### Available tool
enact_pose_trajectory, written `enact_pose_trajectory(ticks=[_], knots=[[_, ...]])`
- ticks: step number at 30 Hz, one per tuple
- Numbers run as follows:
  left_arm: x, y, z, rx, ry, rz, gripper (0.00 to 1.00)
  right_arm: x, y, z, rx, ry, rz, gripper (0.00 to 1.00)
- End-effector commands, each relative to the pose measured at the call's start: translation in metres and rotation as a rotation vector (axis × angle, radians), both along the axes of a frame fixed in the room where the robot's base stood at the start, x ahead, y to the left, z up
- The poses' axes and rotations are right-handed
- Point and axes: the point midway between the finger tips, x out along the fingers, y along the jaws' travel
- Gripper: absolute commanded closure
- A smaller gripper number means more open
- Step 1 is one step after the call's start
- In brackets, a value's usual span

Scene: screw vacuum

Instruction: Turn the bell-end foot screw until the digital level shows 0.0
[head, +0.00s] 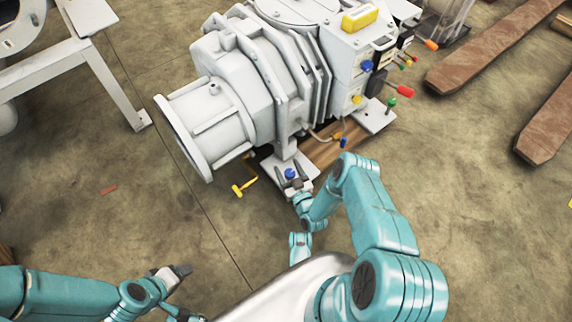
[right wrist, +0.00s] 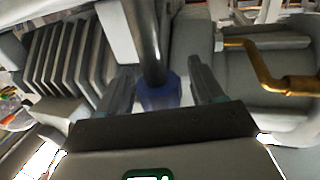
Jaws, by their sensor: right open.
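The grey screw vacuum pump (head: 262,80) stands with its flanged bell end (head: 185,138) towards the left. The blue foot screw (head: 290,173) sits on a foot plate below the bell end. In the right wrist view, the blue screw head (right wrist: 160,95) and its dark shaft lie between the two fingers of my right gripper (right wrist: 160,88), with gaps either side. The right gripper (head: 294,188) is open at the foot. A yellow-framed block, likely the digital level (head: 360,17), rests on top; its reading is not legible. My left gripper (head: 178,272) is low left, its jaws unclear.
Coloured handles (head: 404,90) are on the pump's right.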

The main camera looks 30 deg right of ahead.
Motion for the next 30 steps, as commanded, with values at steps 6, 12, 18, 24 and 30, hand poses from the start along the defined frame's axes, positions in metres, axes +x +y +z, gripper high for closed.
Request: enact_pose_trajectory(ticks=[6, 12, 18, 24, 30], knots=[[0.0, 0.0, 0.0001, 0.0, 0.0, 0.0, 0.39, -0.003, 0.0008, 0.0001, 0.0, 0.0, -0.001, 0.33], [0.0, 0.0, 0.0001, 0.0, 0.0, 0.0, 0.39, -0.0043, 0.0011, 0.0002, 0.0, -0.001, -0.001, 0.33], [0.0, 0.0, 0.0001, 0.0, 0.0, 0.0, 0.39, -0.0039, 0.0011, 0.0001, 0.0, 0.0, -0.001, 0.79], [-0.0001, 0.0, 0.0001, 0.0, 0.0, 0.0, 0.39, -0.0011, 0.0003, 0.0002, 0.0, 0.0, 0.004, 0.84], [0.0, 0.0, 0.0001, 0.0, 0.0, 0.0, 0.39, -0.0001, 0.0004, 0.0007, 0.001, -0.002, 0.058, 0.84]])
